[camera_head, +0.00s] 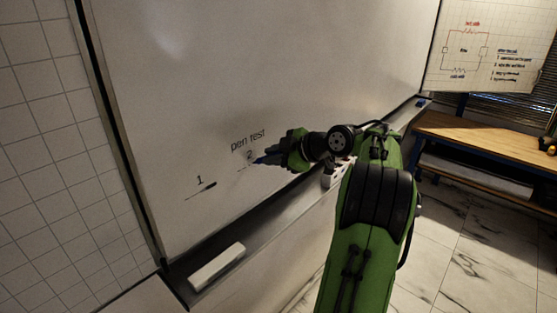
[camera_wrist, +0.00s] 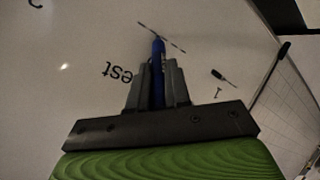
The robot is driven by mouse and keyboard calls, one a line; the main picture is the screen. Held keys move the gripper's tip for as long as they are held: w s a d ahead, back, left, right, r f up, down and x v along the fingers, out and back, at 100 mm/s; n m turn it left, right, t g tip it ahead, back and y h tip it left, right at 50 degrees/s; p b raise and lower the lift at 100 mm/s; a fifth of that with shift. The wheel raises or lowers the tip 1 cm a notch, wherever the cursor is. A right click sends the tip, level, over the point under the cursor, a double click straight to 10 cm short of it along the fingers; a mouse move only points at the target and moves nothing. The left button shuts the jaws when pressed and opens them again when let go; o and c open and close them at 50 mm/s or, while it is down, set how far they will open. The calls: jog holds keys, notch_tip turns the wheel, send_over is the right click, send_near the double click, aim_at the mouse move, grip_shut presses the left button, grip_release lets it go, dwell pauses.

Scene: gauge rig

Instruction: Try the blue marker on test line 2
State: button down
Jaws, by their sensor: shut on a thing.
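The blue marker (camera_wrist: 157,68) is between the two fingers of my gripper (camera_wrist: 157,88), which is shut on it. Its tip points at the whiteboard (camera_head: 250,70) and appears at test line 2 (camera_wrist: 147,29) in the wrist view. I cannot tell whether it touches the board. In the head view the marker (camera_head: 261,160) shows just right of the printed number 2, and my gripper (camera_head: 285,154) covers part of the area. I cannot make out any blue stroke on line 2. Test line 1 (camera_head: 194,194) bears a short dark stroke.
The tray ledge (camera_head: 262,231) runs below the board, with a white block like an eraser (camera_head: 217,266) at its left. A small light-and-dark object (camera_head: 330,178) is partly hidden by my arm. A wooden-topped bench (camera_head: 490,140) stands at the right.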

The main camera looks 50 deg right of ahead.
jog(key=a+b, duration=0.4)
jog(key=a, duration=0.2)
jog(key=shift+a+b, duration=0.3)
jog(key=shift+b, duration=0.1)
jog(key=shift+s, duration=0.1)
jog(key=s+b, duration=0.1)
jog(key=s, duration=0.5)
jog(key=shift+d, duration=0.15)
jog(key=shift+f, duration=0.1)
jog(key=s, duration=0.3)
